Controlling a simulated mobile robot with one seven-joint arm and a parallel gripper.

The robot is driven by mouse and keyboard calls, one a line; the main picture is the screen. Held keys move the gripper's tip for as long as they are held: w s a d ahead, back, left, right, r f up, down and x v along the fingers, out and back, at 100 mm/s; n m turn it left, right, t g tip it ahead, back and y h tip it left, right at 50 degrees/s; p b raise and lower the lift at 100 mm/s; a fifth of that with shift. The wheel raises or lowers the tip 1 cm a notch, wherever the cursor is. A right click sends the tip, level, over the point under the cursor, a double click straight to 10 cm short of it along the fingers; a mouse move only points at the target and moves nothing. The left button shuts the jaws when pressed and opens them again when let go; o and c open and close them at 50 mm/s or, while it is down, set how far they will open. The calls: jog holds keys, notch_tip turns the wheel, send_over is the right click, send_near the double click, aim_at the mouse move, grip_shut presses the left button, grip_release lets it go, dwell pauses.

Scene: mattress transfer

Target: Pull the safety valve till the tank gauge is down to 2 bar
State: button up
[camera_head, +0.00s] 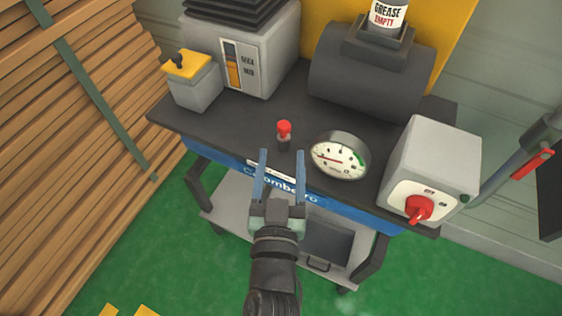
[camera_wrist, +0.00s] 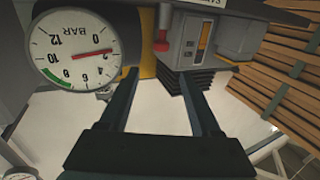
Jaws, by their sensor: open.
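The safety valve, a small red-capped post (camera_head: 284,129), stands upright on the dark bench top. It also shows in the wrist view (camera_wrist: 162,40), upside down, beyond my fingertips. The round white tank gauge (camera_head: 340,157) is to its right. In the wrist view the gauge (camera_wrist: 72,50) is upside down, its red needle among the low numbers, seemingly near 2; I cannot read it exactly. My gripper (camera_head: 282,158) is open and empty in front of the valve, with the fingers pointing towards it. The fingers look apart from the valve.
A grey box with a red rotary switch (camera_head: 418,207) stands right of the gauge. A dark tank (camera_head: 365,80) is behind. A grey box with a yellow lid (camera_head: 190,80) and a louvred unit (camera_head: 250,55) stand at back left. Stacked planks (camera_head: 70,130) fill the left side.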

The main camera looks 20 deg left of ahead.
dwell(0.4)
jog(key=w+d+r+t, duration=0.2)
jog(key=w+r+t, duration=0.1)
jog(key=r, duration=0.9)
jog(key=w+d+r+t, duration=0.2)
jog(key=w+r, duration=0.1)
jog(key=r, duration=0.9)
jog(key=s+d+r+m+t+h, duration=0.1)
jog(key=s+d+r+t+h, duration=0.15)
jog(key=r, duration=0.55)
jog(key=s+d+r+m+t+h, duration=0.15)
jog(key=s+d+r, duration=0.25)
jog(key=r, duration=0.4)
jog(key=s+d+r+m+t+h, duration=0.2)
jog(key=s+d+r+h, duration=0.1)
jog(key=r, duration=0.5)
notch_tip(320, 180, up, 12)
jog(key=w+p, duration=0.1)
jog(key=p, duration=1.2)
jog(key=shift+a+y, duration=0.3)
jog(key=shift+f, duration=0.15)
